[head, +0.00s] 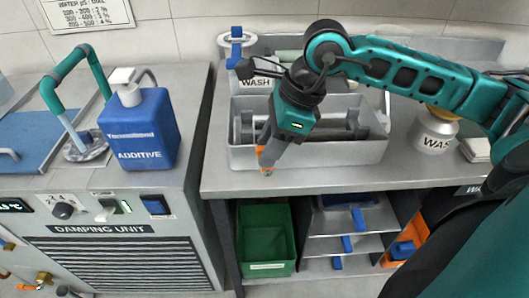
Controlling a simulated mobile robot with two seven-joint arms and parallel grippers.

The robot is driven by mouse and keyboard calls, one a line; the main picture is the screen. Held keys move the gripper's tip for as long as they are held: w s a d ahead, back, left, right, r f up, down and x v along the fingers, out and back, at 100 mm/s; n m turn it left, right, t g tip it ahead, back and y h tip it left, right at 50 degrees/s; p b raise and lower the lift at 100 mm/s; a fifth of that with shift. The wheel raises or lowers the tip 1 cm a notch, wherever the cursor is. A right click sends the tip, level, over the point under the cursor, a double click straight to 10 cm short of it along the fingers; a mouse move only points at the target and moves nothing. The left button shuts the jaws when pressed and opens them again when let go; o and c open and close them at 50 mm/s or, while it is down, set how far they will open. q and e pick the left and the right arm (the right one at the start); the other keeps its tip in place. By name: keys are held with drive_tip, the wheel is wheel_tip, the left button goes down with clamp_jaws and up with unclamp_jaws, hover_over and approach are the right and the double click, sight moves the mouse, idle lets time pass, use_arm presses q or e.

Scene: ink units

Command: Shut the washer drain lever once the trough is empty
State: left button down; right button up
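The washer trough (350,154) is a grey open tub on the steel bench at centre. Dark grey roller-like parts show inside it; I cannot make out any water. A small orange piece (262,151), apparently the drain lever, shows at the trough's lower front wall, left of its middle. My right gripper (268,163) reaches down over the front wall, with its fingertips at the orange piece. The fingers hide much of it, so its angle and whether the fingers grip it are unclear. My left gripper is out of view.
A damping unit (110,229) stands at left with a blue additive jug (140,130) on top. A green bin (265,238) and trays (345,222) sit under the bench. The bench front edge is clear.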

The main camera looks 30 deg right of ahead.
drive_tip(key=shift+x, duration=1.2)
drive_tip(key=shift+c, duration=0.4)
clamp_jaws()
